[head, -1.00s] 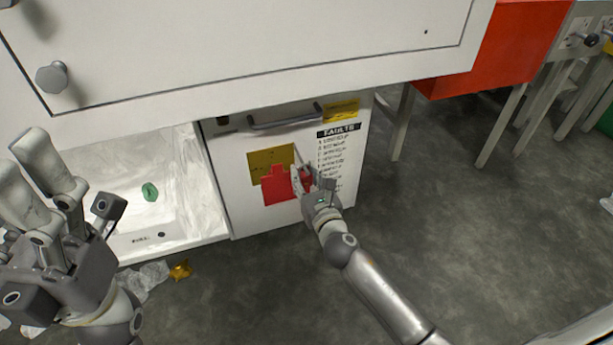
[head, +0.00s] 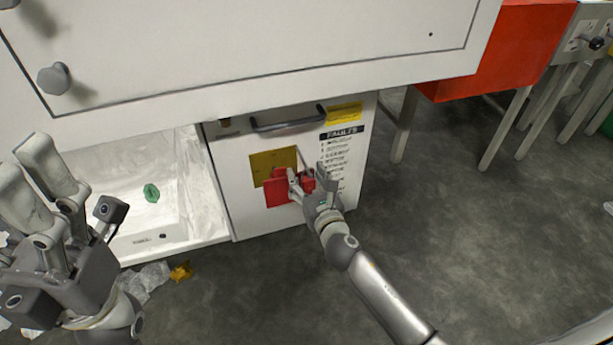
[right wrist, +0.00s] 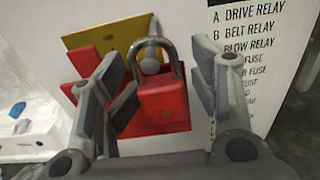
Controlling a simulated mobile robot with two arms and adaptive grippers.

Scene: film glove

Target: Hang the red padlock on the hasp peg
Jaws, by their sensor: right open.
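The red padlock (right wrist: 163,98) is upright in the right wrist view, its grey shackle up. The shackle loops around the pale round peg (right wrist: 150,66), in front of the yellow plate (right wrist: 103,43). In the head view the padlock (head: 308,183) is partly covered by my right gripper. My right gripper (head: 311,178) is open; in the wrist view its fingers (right wrist: 165,88) stand on either side of the padlock, with a visible gap at the right. Contact at the left is unclear. My left gripper (head: 32,172) is open and empty at the left.
A flat red piece (head: 276,192) lies against the panel below the yellow plate. A dark handle (head: 288,123) is above, and a lettered list (head: 341,155) is to the right. The floor at right is clear.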

